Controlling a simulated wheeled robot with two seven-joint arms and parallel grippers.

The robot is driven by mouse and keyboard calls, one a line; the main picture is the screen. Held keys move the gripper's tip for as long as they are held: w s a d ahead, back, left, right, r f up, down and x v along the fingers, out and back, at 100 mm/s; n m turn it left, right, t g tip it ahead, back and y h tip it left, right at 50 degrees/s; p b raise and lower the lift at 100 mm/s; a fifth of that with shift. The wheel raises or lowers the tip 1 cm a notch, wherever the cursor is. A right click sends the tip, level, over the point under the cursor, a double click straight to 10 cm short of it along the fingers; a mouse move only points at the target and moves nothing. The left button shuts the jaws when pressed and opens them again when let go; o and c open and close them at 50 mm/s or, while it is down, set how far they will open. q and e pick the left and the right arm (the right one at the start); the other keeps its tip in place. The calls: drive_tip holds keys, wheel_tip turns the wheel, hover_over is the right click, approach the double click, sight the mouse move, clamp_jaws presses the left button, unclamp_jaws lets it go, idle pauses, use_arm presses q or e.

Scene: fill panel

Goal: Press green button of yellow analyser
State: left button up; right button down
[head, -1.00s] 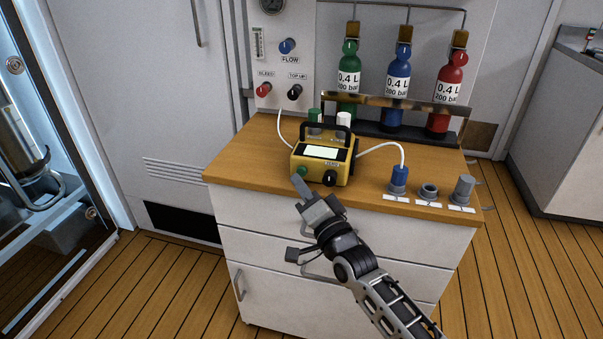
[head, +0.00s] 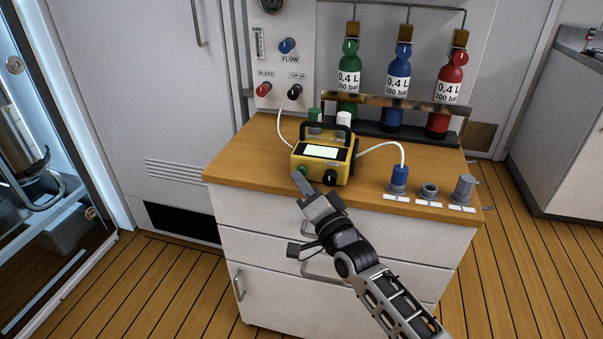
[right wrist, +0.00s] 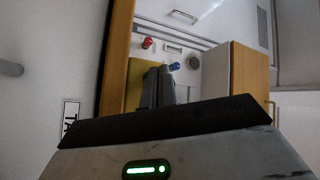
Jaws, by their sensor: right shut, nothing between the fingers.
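The yellow analyser (head: 340,172) stands upright near the front edge of the wooden worktop (head: 250,165), with a black handle, a pale screen (head: 321,152) and a black knob (head: 329,177). Its green button (head: 303,170) is at the lower left of its front, partly hidden by my fingers. My right gripper (head: 297,177) is shut and empty, its tips right at the green button; I cannot tell whether they touch it. In the right wrist view the shut fingers (right wrist: 158,84) overlap the yellow side of the analyser (right wrist: 134,82). My left gripper is not in view.
Green, blue and red bottles (head: 397,85) stand in a rack at the back. A panel with knobs (head: 280,70) is at the back left. A white hose runs from the analyser to a blue connector (head: 399,176), beside two grey ports (head: 429,191). The worktop's left part is clear.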

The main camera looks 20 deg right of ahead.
drive_tip(key=shift+w+d, duration=0.25)
drive_tip(key=shift+w, duration=0.1)
idle(0.6)
drive_tip(key=shift+s+a+p, duration=0.45)
drive_tip(key=shift+s+a, duration=0.05)
drive_tip(key=shift+s, duration=0.25)
drive_tip(key=s+a+p, duration=0.3)
drive_tip(key=s, duration=0.2)
drive_tip(key=shift+a, duration=0.2)
